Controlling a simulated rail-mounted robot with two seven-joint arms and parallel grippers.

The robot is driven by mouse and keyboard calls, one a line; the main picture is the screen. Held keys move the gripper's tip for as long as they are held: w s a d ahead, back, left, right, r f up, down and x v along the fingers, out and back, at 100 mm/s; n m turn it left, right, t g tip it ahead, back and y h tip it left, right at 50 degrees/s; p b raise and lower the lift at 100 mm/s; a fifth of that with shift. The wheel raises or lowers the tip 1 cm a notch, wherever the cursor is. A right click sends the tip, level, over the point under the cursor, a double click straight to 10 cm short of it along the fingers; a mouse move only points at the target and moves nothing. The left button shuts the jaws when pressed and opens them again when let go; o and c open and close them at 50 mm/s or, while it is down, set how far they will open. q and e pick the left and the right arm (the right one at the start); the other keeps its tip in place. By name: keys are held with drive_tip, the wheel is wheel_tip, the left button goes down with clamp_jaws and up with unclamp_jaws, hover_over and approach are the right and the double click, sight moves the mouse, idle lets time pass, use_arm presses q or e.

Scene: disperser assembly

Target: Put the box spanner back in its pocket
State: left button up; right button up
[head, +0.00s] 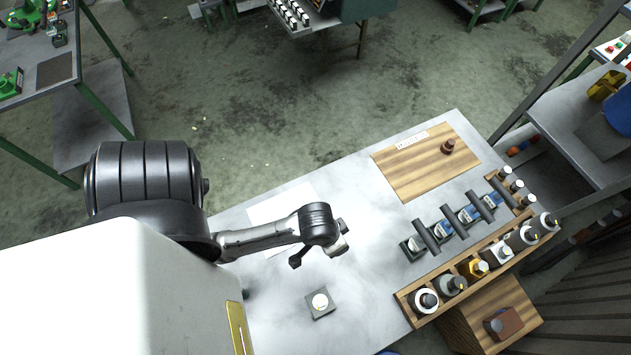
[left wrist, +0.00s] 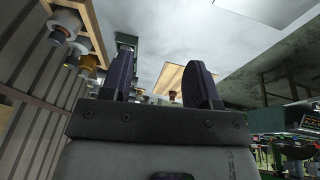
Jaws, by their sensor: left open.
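My left gripper (head: 320,253) is over the left part of the grey table (head: 365,290) in the head view. Its two dark fingers stand apart in the left wrist view (left wrist: 161,82), with nothing between them. I cannot pick out the box spanner or its pocket with certainty. A small brown upright piece (head: 447,147) stands on a wooden board (head: 402,182) at the far side of the table. Several dark bars lie across a row of small blue-labelled items (head: 466,215), right of my gripper and apart from it. My right gripper is not in view.
A wooden rack (head: 408,304) with several bottles runs along the table's right side. The table between gripper and rack is mostly clear. A wooden block (head: 482,318) is beyond the rack.

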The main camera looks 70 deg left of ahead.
use_arm(q)
drive_tip(key=s+r+m, duration=0.3)
drive_tip(key=s+m, duration=0.1)
drive_tip(key=s, duration=0.1)
drive_tip(key=shift+s, duration=0.25)
wheel_tip(320, 180, up, 4)
drive_tip(key=p, duration=0.4)
drive_tip(key=shift+r+p, duration=0.25)
drive_tip(key=shift+p, duration=0.1)
